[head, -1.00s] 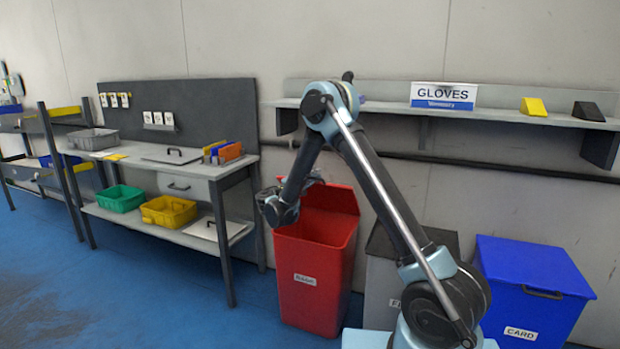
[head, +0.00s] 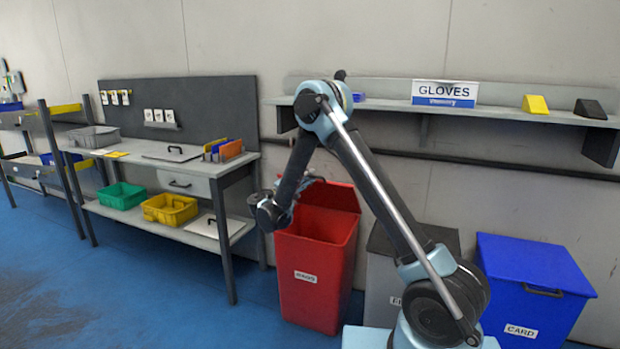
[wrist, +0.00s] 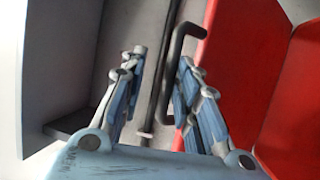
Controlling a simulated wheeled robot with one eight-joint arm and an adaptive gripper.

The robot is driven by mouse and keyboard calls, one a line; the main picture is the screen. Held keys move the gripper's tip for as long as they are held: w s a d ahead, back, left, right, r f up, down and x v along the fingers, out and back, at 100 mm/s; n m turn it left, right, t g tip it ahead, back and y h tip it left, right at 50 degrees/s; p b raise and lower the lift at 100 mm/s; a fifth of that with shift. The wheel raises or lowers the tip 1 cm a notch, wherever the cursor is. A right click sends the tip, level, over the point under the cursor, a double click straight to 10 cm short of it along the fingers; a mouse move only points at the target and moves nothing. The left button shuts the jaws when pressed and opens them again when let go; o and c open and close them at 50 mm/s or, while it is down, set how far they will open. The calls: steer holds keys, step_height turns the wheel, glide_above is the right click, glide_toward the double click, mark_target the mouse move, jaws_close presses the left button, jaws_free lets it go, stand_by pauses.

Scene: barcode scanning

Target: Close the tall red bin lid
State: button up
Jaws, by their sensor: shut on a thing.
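The tall red bin (head: 312,275) stands on the floor against the wall, with a white label on its front. My gripper (head: 312,181) is at the lid's upper left edge, partly hidden behind my wrist. In the wrist view the black lid handle (wrist: 166,75) is between the fingers of my gripper (wrist: 163,68), close to the right finger. The red lid (wrist: 238,60) and bin (wrist: 298,115) fill the right of that view.
A grey bin (head: 385,275) and a blue bin (head: 530,285) labelled CARD stand to the right. A workbench (head: 215,170) with trays is on the left. A wall shelf (head: 380,108) with a GLOVES sign is above the bins. Blue floor lies open in front.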

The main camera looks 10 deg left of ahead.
steer(key=s+a+f, duration=0.7)
steer(key=s+a, duration=0.2)
steer(key=s, duration=0.2)
steer(key=shift+f, duration=0.35)
stand_by(1.6)
